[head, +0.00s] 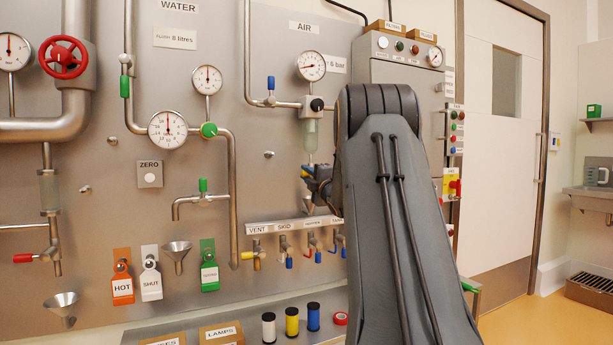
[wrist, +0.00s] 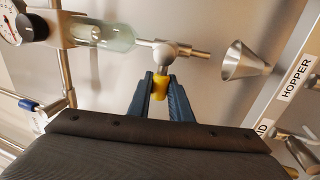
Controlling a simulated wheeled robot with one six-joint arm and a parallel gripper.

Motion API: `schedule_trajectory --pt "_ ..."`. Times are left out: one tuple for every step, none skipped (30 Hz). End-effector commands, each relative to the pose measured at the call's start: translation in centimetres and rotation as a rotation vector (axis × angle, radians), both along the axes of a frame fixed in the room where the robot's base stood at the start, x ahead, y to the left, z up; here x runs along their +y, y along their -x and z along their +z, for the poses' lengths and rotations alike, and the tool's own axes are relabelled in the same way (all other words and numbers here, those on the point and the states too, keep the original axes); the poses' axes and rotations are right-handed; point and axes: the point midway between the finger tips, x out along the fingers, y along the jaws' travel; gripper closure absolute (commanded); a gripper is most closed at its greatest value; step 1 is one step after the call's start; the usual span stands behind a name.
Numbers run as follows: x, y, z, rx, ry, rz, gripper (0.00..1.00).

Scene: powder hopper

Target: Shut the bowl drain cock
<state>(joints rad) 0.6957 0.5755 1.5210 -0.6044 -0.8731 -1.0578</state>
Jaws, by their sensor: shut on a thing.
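The bowl drain cock (wrist: 172,52) is a small metal valve on the pipe below the clear filter bowl (wrist: 110,33). In the head view the bowl (head: 310,136) hangs under the air gauge. The cock's yellow handle (wrist: 160,84) points across its pipe, toward my wrist camera. My gripper (wrist: 161,92) has its blue fingers closed on both sides of this handle. In the head view my gripper (head: 318,185) is at the cock, and my arm hides much of that area.
A metal funnel (wrist: 244,62) sits just past the cock's outlet. The row of small cocks under the label strip, with the HOPPER label (wrist: 295,77), is close by. A blue-handled valve (head: 271,83) and an air gauge (head: 311,66) are above.

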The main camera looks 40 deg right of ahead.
Motion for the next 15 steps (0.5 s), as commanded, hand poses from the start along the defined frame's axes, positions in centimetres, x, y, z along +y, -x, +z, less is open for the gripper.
schedule_trajectory --pt "-0.04 0.02 -0.20 0.003 0.000 -0.001 1.00" --pt "-0.04 0.02 -0.20 0.003 0.000 -0.001 0.80" --pt "-0.05 0.02 -0.20 0.003 0.000 -0.001 0.73" --pt "-0.04 0.02 -0.20 0.003 0.000 -0.001 0.68" --pt "-0.04 0.01 -0.17 0.003 0.000 -0.001 0.63" --pt "-0.02 0.00 -0.15 0.002 0.000 0.000 0.63" --pt "-0.01 0.00 -0.14 0.002 0.000 0.000 0.63" --pt "0.00 -0.01 -0.13 0.002 0.000 0.000 0.63" --pt "0.01 -0.01 -0.11 0.002 0.000 0.000 0.63" --pt "0.02 -0.02 -0.10 0.002 0.000 0.000 0.63" --pt "0.03 -0.02 -0.09 0.001 0.000 0.000 0.63" --pt "0.03 -0.03 -0.08 0.001 0.000 0.000 0.63" --pt "0.04 -0.01 -0.07 0.001 0.000 0.000 0.63" --pt "0.05 0.05 -0.09 0.001 0.000 0.000 0.63" --pt "0.08 0.21 -0.12 0.001 0.000 0.000 0.63"
